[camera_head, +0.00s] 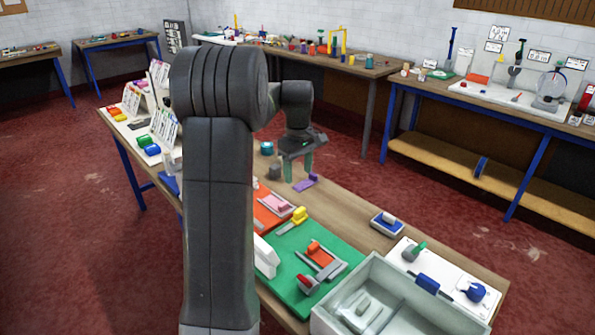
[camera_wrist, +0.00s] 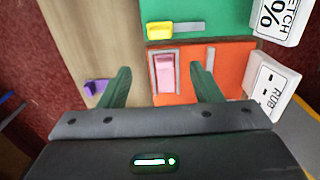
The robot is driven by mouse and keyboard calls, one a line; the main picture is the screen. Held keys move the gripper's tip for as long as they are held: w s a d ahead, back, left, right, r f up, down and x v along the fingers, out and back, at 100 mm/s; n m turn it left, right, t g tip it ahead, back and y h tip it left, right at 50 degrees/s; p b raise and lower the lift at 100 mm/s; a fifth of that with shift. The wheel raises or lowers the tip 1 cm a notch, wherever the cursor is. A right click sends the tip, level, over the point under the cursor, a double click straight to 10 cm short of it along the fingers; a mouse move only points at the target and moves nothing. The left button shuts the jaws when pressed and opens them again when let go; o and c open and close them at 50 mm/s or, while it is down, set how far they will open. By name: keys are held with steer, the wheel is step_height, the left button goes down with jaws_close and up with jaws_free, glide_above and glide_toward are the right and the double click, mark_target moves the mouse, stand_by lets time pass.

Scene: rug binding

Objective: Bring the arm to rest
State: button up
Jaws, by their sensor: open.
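My gripper (camera_head: 299,168) hangs over the workbench (camera_head: 365,260) with its green fingers pointing down. It is open, and nothing shows between the fingers. In the wrist view my gripper (camera_wrist: 159,80) has its two fingers spread apart, with the orange mat (camera_wrist: 228,62) and a pink block (camera_wrist: 166,72) beyond them. A purple piece (camera_head: 306,182) lies on the bench near the fingers in the head view. It also shows left of the left finger in the wrist view (camera_wrist: 96,87). I cannot tell the exact height of the fingers above the bench.
A green mat (camera_head: 335,287) with red and grey tools lies nearer. A grey open bin (camera_head: 320,322) stands at the front right. A blue block (camera_head: 387,224) and a white board (camera_head: 460,272) lie on the right. White sign blocks (camera_wrist: 272,85) stand beside the mats.

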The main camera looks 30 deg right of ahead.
mark_target(300, 210)
step_height(300, 210, down, 14)
steer(key=shift+r+p, duration=0.25)
steer(key=shift+p, duration=0.45)
steer(key=shift+s+d+f, duration=0.1)
steer(key=shift+s+f, duration=0.15)
steer(key=shift+s+d+r, duration=0.1)
steer(key=shift+s+d, duration=0.05)
steer(key=shift+s, duration=0.55)
steer(key=shift+w, duration=0.1)
